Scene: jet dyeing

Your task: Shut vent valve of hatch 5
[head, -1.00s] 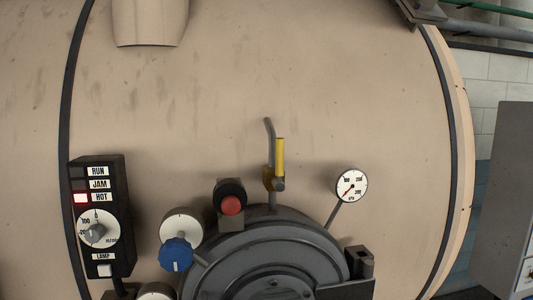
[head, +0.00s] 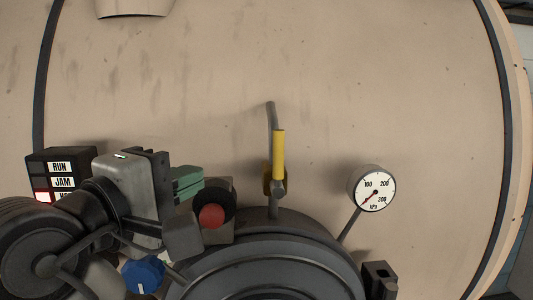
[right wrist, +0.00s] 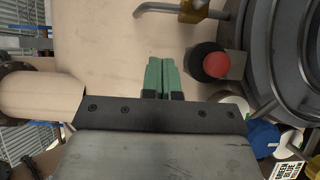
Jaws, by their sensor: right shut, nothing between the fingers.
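The vent valve (head: 279,155) is a yellow lever on a thin grey pipe above the round grey hatch (head: 270,262). Its lever stands upright, in line with the pipe. In the right wrist view the yellow lever (right wrist: 194,11) shows at the top edge, partly cut off. My right gripper (head: 202,178) has green fingers and is to the left of the valve, apart from it, near the red button. The fingers are shut with nothing between them; they also show in the right wrist view (right wrist: 161,62). My left gripper is not in view.
A red button (head: 211,216) on a dark mount is close to my right fingers. A pressure gauge (head: 375,189) stands right of the valve. A blue knob (head: 143,274) and a lamp panel (head: 60,168) are at the left. The tank wall above the valve is clear.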

